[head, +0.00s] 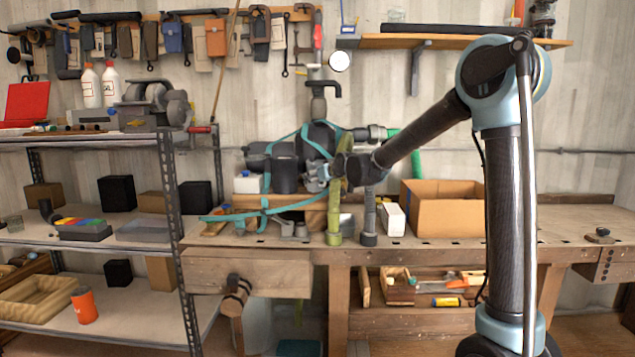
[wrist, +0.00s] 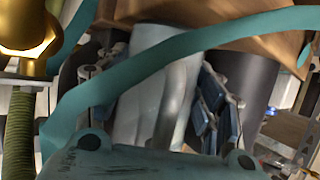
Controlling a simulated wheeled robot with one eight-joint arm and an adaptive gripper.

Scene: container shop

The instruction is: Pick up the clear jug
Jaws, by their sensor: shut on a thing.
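The clear jug (wrist: 150,95) shows in the wrist view as a pale, see-through body with a handle facing the camera. My gripper (wrist: 155,90) has a finger on each side of it and is shut on it. A teal strap crosses in front of the jug and hides part of it. In the head view my gripper (head: 316,174) is at the cluttered middle of the workbench (head: 480,218). The jug is hard to make out there among the straps and dark parts.
A dark grey cylinder (head: 285,176) stands just left of my gripper, with teal straps (head: 265,213) around that spot. A green-yellow post (head: 334,215) is close by. An open cardboard box (head: 447,215) sits to the right. The bench farther right is mostly clear.

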